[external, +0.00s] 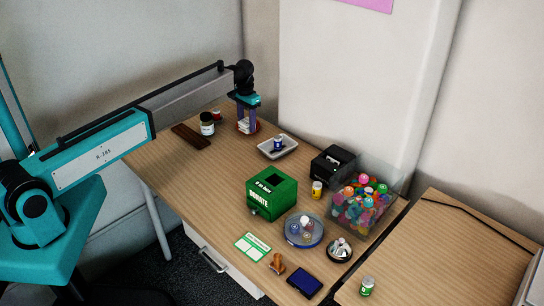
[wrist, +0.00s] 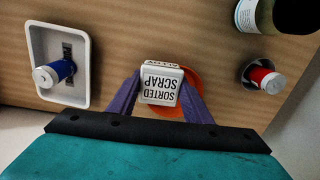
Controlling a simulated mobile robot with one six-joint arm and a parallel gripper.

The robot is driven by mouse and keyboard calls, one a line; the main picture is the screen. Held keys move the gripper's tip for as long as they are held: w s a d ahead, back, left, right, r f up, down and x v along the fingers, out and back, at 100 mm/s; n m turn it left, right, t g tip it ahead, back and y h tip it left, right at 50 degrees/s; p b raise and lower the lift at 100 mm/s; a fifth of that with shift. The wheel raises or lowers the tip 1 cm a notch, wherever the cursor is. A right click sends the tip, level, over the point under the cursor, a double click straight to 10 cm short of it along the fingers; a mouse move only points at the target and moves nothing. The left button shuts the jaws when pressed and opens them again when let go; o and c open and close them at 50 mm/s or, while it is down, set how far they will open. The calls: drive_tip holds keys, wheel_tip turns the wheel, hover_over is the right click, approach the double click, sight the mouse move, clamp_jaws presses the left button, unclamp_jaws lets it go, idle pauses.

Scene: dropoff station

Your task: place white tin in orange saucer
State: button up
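The white tin (wrist: 160,90), lettered "SORTED SCRAP", is between the purple fingers of my gripper (wrist: 161,82), which press on its two sides. In the external view my gripper (external: 246,112) points down at the back of the desk, with the white tin (external: 244,127) low between its fingers. The orange saucer (wrist: 193,78) shows around and beneath the tin; its rim also shows in the external view (external: 257,127). The tin is over the saucer and looks upright. Whether its base touches the saucer is hidden.
A white tray (external: 291,151) with a blue-labelled battery (wrist: 54,73) stands to the right of the saucer in the external view. A dark-lidded jar (external: 207,124) and a red battery (external: 216,114) stand left. A green donation box (external: 272,194) is farther forward.

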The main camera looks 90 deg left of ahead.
sight(247, 121)
drive_tip(key=o, duration=0.4)
drive_tip(key=shift+o, duration=0.2)
drive_tip(key=shift+r, duration=0.15)
wheel_tip(247, 121, up, 13)
drive_tip(key=b, duration=0.2)
idle(0.3)
drive_tip(key=shift+f, duration=0.2)
idle(0.5)
